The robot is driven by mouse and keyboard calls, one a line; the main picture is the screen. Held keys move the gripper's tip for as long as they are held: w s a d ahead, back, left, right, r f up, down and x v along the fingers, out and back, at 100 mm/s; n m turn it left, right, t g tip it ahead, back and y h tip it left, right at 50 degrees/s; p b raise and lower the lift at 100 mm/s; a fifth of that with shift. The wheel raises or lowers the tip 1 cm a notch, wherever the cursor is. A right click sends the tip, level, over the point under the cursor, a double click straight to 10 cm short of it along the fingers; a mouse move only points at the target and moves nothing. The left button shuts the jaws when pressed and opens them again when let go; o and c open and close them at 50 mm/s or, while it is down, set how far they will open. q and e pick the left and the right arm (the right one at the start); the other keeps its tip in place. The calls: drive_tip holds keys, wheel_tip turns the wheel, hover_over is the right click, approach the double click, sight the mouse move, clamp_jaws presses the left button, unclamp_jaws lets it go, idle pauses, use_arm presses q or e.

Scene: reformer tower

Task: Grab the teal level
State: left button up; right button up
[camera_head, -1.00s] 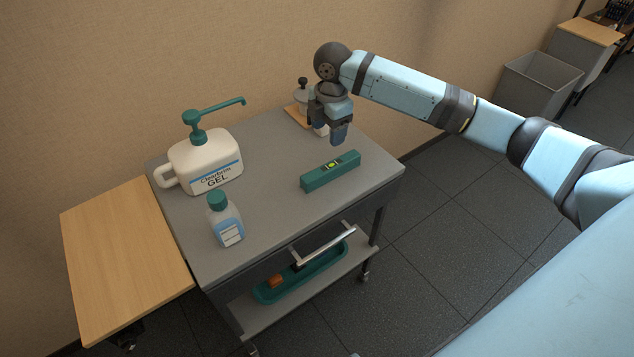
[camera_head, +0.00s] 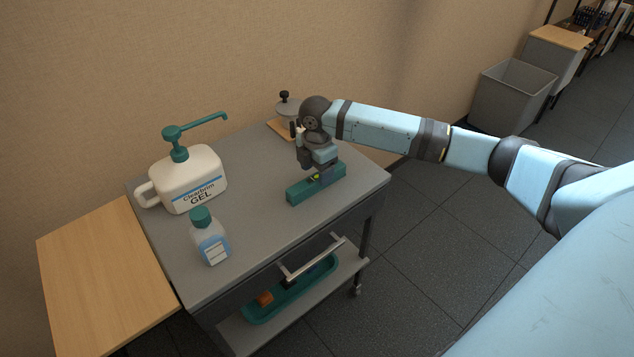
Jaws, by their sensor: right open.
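The teal level (camera_head: 302,192) lies flat on the grey cart top (camera_head: 262,215), near its right front part, with a yellow-green vial at its middle. My right gripper (camera_head: 322,178) points down right at the middle of the level, with its fingers open. One finger shows in front of the level's middle. I cannot tell whether the fingers touch it. My left gripper is not in view.
A white gel pump bottle (camera_head: 190,180) and a small teal-capped bottle (camera_head: 210,242) stand left on the cart. A grey lidded pot (camera_head: 287,107) on a wooden board is behind my gripper. A teal tray (camera_head: 290,292) sits on the lower shelf. A wooden side leaf (camera_head: 105,270) adjoins the left.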

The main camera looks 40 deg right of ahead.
sight(317, 176)
wheel_tip(317, 176, down, 3)
drive_tip(key=shift+f, duration=0.1)
drive_tip(key=c, duration=1.1)
